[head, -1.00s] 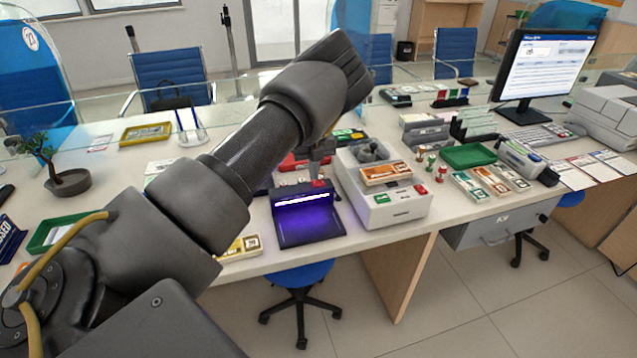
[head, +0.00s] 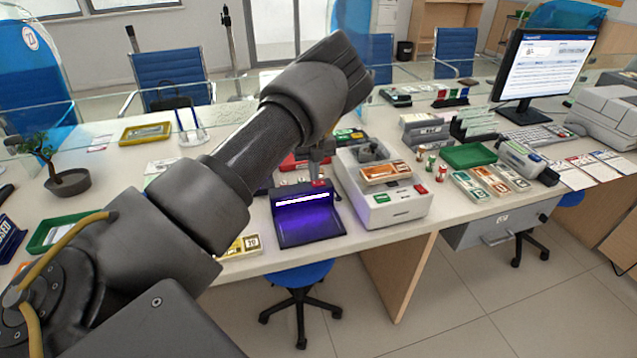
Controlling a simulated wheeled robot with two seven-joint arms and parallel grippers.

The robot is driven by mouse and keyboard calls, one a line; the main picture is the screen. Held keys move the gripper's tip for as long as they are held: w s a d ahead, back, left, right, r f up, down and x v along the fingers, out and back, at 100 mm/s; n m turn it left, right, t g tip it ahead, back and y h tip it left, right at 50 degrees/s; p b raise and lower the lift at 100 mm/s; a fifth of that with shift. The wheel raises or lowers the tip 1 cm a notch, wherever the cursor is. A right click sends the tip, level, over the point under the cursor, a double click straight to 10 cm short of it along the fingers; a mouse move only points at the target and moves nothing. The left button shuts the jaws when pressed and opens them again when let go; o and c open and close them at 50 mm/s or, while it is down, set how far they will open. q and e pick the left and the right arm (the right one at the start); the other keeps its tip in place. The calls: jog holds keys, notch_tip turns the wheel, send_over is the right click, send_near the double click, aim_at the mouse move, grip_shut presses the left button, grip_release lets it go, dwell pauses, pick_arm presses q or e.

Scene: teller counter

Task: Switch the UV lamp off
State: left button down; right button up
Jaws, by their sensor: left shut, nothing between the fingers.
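The UV lamp (head: 308,222) is a dark box on the counter with a glowing white tube and purple light on its base, so it is lit. A red switch (head: 319,183) sits on its top right. My left gripper (head: 318,176) points down at the red switch, its fingers shut and empty. The tips are at or just above the switch; I cannot tell whether they touch. My left arm hides part of the counter left of the lamp. My right gripper is not in view.
A white counting machine (head: 385,205) with banknotes on top stands close right of the lamp. Banknote bundles (head: 240,247) lie left of it, partly behind my arm. A green tray (head: 468,156) and a monitor (head: 545,65) are further right. The counter's front edge is just below the lamp.

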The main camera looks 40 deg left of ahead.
aim_at(314, 183)
pick_arm(q)
jog(key=shift+f+b, duration=0.35)
jog(key=shift+f, duration=0.45)
jog(key=shift+r, duration=0.2)
notch_tip(314, 183, up, 7)
jog(key=p, duration=0.5)
jog(key=shift+f+p, duration=0.1)
jog(key=shift+p, duration=0.3)
dwell(0.4)
